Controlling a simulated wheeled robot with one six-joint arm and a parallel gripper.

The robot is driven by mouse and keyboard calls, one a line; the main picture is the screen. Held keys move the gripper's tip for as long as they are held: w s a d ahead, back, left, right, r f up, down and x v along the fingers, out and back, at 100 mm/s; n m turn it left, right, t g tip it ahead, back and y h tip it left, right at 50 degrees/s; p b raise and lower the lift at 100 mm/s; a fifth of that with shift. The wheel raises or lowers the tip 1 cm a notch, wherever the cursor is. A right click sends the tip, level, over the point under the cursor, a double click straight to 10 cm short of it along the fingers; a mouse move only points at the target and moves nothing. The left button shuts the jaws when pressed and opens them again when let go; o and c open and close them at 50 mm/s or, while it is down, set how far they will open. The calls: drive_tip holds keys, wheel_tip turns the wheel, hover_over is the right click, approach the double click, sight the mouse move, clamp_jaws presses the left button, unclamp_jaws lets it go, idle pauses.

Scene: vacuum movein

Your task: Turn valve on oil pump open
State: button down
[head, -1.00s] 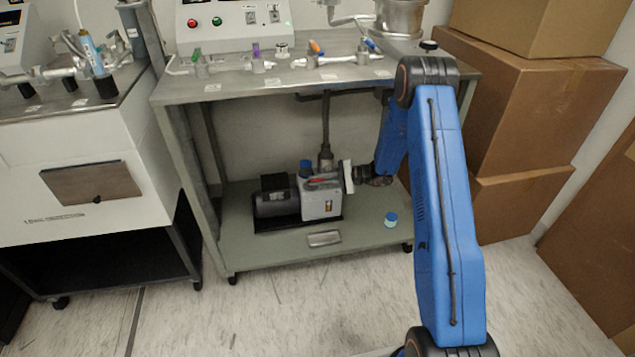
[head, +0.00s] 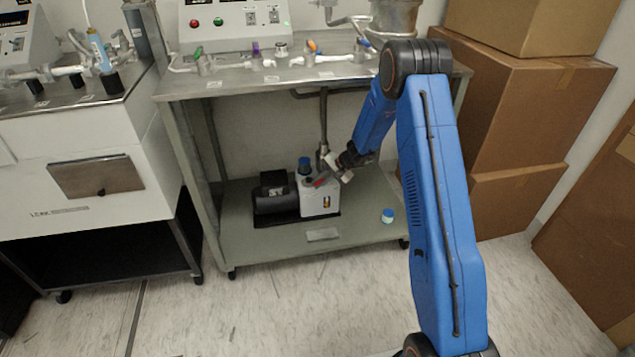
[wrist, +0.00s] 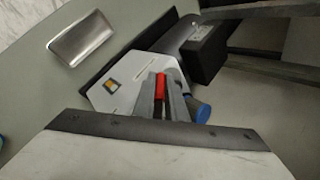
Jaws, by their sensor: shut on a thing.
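The oil pump (head: 320,196) is a white and black unit with a blue cap (head: 304,164), standing on the lower shelf of the bench. Its red valve handle (wrist: 160,86) shows in the wrist view between the grey fingers. The handle also shows in the head view (head: 321,179) on top of the pump. My gripper (wrist: 161,98) is shut on the red handle, reaching in from the right above the pump. The fingers hide part of the handle. The blue cap also shows beside the fingers in the wrist view (wrist: 201,111).
A small blue-capped jar (head: 388,216) and a metal plate (head: 322,234) are on the lower shelf (head: 270,250). The bench top (head: 230,85) is above the pump, with a vertical pipe (head: 323,120) behind it. Cardboard boxes (head: 520,120) stand at the right.

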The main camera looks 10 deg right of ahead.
drive_tip(key=shift+d+f+h, duration=0.1)
drive_tip(key=shift+d+h, duration=0.05)
drive_tip(key=shift+h, duration=0.25)
drive_tip(key=c, duration=1.8)
unclamp_jaws()
drive_tip(key=v, duration=1.7)
drive_tip(key=shift+d, duration=0.2)
